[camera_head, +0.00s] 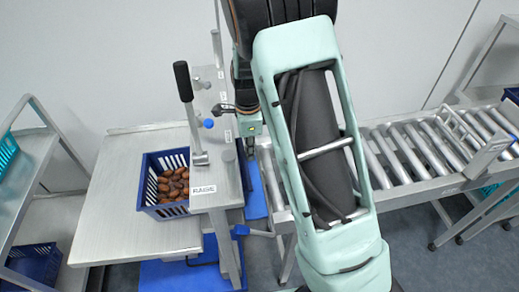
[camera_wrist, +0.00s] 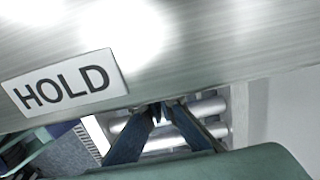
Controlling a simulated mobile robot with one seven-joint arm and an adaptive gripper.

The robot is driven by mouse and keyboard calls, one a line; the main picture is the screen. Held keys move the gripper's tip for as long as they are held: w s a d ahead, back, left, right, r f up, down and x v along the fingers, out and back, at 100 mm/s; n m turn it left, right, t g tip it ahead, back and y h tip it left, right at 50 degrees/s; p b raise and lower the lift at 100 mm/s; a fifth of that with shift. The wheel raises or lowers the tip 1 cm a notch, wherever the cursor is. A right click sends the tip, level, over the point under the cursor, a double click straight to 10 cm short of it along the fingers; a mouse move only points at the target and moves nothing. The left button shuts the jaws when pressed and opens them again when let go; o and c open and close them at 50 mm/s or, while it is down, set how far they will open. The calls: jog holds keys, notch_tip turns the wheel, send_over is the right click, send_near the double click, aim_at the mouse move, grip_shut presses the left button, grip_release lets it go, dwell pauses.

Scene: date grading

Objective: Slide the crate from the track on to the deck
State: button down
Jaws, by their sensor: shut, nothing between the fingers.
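A blue slatted crate (camera_head: 150,190) filled with brown dates sits on the flat metal deck (camera_head: 110,205), at its right side. The crate's right part is hidden behind the metal panel marked RAISE. The roller track (camera_head: 400,150) runs to the right of that panel; its near left part is hidden by my arm. My gripper (camera_head: 250,150) is on the track side of the panel, apart from the crate. In the wrist view its dark blue fingers (camera_wrist: 161,110) meet at the tips, shut and empty, close to a metal plate marked HOLD (camera_wrist: 66,88), with rollers beyond.
A lever with a black handle (camera_head: 183,82) stands up from the metal frame (camera_head: 219,165), near a blue knob (camera_head: 208,123). A blue part (camera_head: 255,193) lies between frame and track. A rack (camera_head: 25,165) stands at the far left. The deck's left part is bare.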

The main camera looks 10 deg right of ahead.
jog(key=d+r, duration=0.4)
jog(key=r, duration=0.6)
dwell(0.3)
